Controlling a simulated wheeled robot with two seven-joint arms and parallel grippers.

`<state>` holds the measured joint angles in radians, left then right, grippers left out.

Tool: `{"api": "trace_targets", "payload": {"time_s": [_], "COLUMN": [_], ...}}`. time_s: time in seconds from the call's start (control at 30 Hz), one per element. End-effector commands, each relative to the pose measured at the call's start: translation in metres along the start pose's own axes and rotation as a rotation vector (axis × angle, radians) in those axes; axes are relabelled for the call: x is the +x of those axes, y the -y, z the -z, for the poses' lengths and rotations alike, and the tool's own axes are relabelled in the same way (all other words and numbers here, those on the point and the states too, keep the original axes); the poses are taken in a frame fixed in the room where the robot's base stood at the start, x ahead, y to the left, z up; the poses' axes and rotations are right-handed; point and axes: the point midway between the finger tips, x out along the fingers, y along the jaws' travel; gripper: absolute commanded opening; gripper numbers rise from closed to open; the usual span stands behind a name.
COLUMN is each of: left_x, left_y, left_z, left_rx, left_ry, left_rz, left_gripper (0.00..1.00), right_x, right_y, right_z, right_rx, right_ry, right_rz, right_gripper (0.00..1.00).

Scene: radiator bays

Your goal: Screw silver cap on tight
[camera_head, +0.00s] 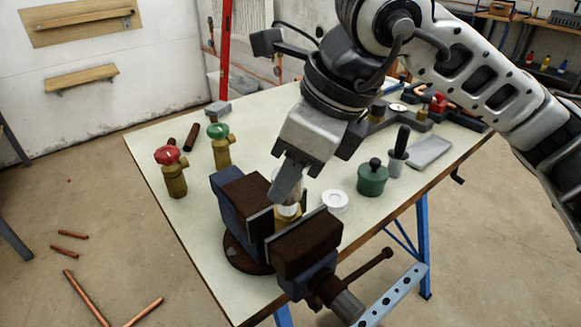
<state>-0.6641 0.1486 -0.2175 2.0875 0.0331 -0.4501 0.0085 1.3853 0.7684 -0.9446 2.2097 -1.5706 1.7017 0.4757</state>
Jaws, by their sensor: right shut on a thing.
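My right gripper (288,190) reaches down over the vise (307,243) near the front of the bench. It is shut on the silver cap (291,205), of which only a small pale part shows below the fingers. The cap is at the top of a brass fitting (286,215) that stands between the vise jaws. The fingers and jaws hide most of both, so I cannot tell how far the cap sits on the thread. My left gripper is not in view.
A red-handled brass valve (175,178) and a green-handled one (221,152) stand left of the vise. A white ring-shaped piece (334,201), a green pot (372,178) and a grey cup (396,165) stand to its right. Copper pipes (87,297) lie on the floor.

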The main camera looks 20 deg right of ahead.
Motion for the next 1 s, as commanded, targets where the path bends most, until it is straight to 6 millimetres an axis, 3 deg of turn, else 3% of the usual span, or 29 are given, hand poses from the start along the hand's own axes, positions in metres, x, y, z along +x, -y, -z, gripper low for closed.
{"api": "trace_targets", "payload": {"time_s": [0.73,0.77,0.83,1.0], "left_x": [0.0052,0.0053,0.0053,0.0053], "left_y": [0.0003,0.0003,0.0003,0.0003], "left_z": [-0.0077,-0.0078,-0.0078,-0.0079], "left_rx": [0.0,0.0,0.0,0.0], "left_ry": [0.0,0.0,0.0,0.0], "left_rz": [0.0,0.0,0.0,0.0], "left_gripper": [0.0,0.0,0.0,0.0], "right_x": [0.0083,0.0083,0.0083,0.0084], "right_y": [0.0,0.0,0.0,0.0], "right_z": [0.0033,0.0033,0.0033,0.0034], "right_rx": [0.0,0.0,0.0,0.0], "right_ry": [0.001,0.001,0.001,0.001], "right_rz": [0.0,0.0,0.0,0.0], "right_gripper": [0.1,0.36,0.55,0.58]}}
